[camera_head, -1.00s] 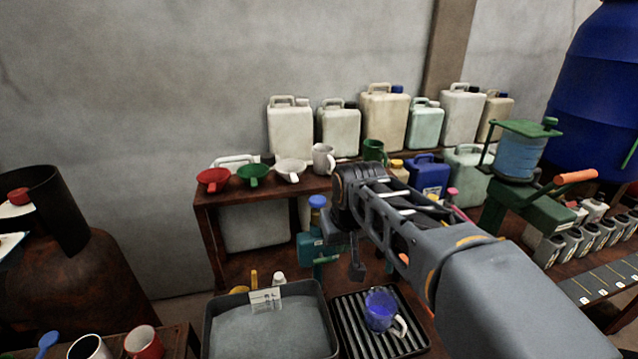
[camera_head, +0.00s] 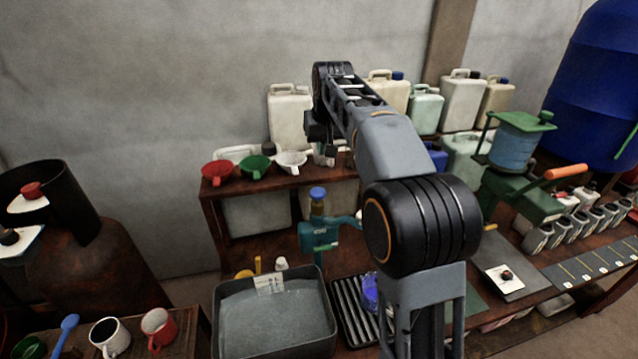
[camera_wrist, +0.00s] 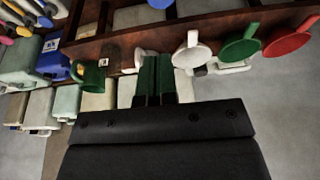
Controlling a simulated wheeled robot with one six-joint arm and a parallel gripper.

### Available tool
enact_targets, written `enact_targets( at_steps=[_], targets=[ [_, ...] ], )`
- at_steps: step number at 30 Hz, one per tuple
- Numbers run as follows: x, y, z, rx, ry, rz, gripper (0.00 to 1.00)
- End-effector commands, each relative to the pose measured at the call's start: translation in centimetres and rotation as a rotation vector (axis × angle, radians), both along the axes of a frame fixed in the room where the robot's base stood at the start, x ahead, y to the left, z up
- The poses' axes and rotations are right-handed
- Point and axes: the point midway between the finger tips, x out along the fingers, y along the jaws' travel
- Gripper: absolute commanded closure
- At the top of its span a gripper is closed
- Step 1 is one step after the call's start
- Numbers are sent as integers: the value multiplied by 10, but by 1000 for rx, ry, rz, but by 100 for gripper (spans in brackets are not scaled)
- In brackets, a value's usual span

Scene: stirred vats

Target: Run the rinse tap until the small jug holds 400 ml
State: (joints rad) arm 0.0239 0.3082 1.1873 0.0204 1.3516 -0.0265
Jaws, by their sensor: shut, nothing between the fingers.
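The rinse tap (camera_head: 320,233) is a teal body with a blue knob (camera_head: 318,193) on top and a spout reaching right, behind the black-rimmed basin. The small jug (camera_head: 370,288) looks blue inside and stands on the ribbed drain rack (camera_head: 349,310). My arm hides much of the jug, and its level and markings cannot be read. My gripper (camera_wrist: 156,70) is shut and empty, its green fingers together in the wrist view. It is raised near the shelf of funnels, above and apart from the tap. In the head view my arm partly hides it.
Red (camera_head: 217,172), green (camera_head: 254,166) and white (camera_head: 291,161) funnels sit on the shelf edge close to my gripper. A green mug (camera_wrist: 91,75) is also near it. Several canisters stand behind. The basin (camera_head: 275,330) lies below, left of the rack.

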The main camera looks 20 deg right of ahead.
Motion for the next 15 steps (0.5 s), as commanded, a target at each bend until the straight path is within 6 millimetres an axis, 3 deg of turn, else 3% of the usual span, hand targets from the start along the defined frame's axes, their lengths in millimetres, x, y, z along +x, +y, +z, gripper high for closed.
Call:
enact_targets(
  at_steps=[8,15],
  targets=[
    [1,0,-4,0,0,0,100],
    [11,1,-37,0,3,0,100]
  ],
)
